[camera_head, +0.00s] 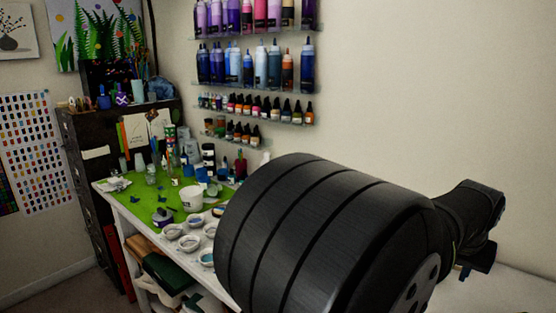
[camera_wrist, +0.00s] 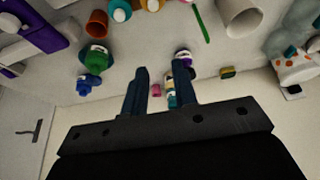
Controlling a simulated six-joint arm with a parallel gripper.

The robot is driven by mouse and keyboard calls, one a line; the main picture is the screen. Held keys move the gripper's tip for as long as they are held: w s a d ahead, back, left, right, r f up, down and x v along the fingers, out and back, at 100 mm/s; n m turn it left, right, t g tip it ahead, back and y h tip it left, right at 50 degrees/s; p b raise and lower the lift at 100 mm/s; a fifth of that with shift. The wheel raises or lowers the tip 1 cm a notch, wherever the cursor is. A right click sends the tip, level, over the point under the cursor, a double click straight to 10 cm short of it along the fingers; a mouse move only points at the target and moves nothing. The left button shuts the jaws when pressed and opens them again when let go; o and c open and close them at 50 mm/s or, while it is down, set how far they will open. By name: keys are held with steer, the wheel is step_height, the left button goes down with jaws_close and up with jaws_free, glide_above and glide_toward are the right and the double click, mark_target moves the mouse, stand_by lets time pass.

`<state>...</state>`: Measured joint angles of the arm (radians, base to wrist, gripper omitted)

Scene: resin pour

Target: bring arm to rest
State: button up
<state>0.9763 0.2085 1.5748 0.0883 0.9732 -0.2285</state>
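My gripper (camera_wrist: 162,78) shows in the wrist view with its two dark fingers apart. A small bottle with a purple cap (camera_wrist: 183,62) and a pink piece (camera_wrist: 156,90) appear beyond and between the fingers; no contact with them can be made out. In the head view my dark arm fills the lower middle and right, and the fingers cannot be made out there.
A white table (camera_head: 125,212) with a green mat (camera_head: 137,190) holds a white tub (camera_head: 191,198), several small cups (camera_head: 189,243) and bottles. Wall shelves (camera_head: 252,87) of bottles stand behind. A dark cabinet (camera_head: 90,150) is at left. The wall at upper right is bare.

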steer(key=s+a+r, duration=0.4)
steer(key=a+r, duration=0.1)
steer(key=a, duration=0.5)
step_height(320, 180, down, 11)
steer(key=shift+w+a, duration=0.1)
step_height(320, 180, up, 11)
steer(key=w+d+f, duration=0.3)
steer(key=d, duration=0.4)
steer(key=shift+d+f, duration=0.2)
steer(key=shift+d, duration=0.1)
stand_by(0.3)
steer(key=shift+a, duration=0.1)
